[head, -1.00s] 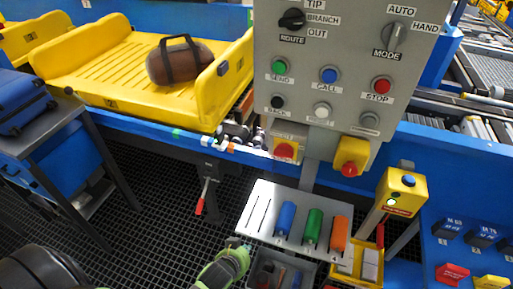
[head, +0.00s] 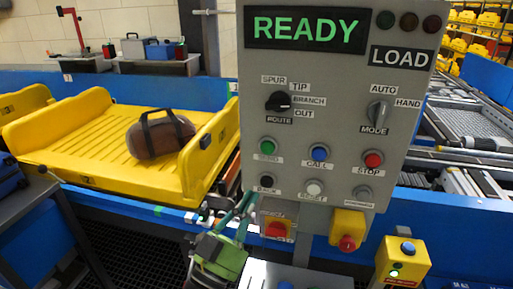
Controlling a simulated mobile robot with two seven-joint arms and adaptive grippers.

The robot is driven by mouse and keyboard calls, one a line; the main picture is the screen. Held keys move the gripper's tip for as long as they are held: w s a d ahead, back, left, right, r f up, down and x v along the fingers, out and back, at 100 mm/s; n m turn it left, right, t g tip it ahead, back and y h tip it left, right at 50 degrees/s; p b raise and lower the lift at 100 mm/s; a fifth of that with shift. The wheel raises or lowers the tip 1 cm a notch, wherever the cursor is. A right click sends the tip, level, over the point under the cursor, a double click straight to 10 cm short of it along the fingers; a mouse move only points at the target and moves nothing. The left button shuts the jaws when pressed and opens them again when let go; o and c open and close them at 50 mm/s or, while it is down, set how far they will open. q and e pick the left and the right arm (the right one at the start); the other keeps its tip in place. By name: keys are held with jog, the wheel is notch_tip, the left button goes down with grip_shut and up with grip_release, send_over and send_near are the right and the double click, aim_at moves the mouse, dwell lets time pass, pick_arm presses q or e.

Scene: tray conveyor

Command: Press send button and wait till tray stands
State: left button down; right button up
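The green send button (head: 267,146) is on the upper left of the button rows of the grey control panel (head: 340,110). The panel's display (head: 307,27) reads READY, with a LOAD label beside it. The yellow tray (head: 75,130) stands on the conveyor left of the panel and carries a brown bag (head: 160,138) with dark straps. My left gripper (head: 250,200) is below the send button, at the panel's lower left edge, apart from the button and pointing up. Its fingers look slim and empty; their gap is unclear. My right gripper is not in view.
Near the button are a blue call button (head: 319,152), a red stop button (head: 373,160), the route knob (head: 279,101) and mode knob (head: 377,113). Red knobs on yellow housings (head: 347,230) stick out below. A yellow post box (head: 402,262) stands at lower right.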

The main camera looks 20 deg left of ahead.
aim_at(268, 147)
pick_arm(q)
jog(key=s+r+m+h, duration=0.3)
jog(key=r+h, duration=0.1)
jog(key=r, duration=0.2)
jog(key=shift+d+m+t, duration=0.3)
jog(key=shift+d+t, duration=0.05)
jog(key=shift+t, duration=0.05)
jog(key=shift+w, duration=0.1)
jog(key=shift+w+b, duration=0.45)
jog(key=shift+w, duration=3.9)
jog(key=shift+w, duration=0.4)
jog(key=shift+w+a, duration=0.1)
jog(key=shift+w, duration=0.35)
jog(key=shift+s, duration=0.9)
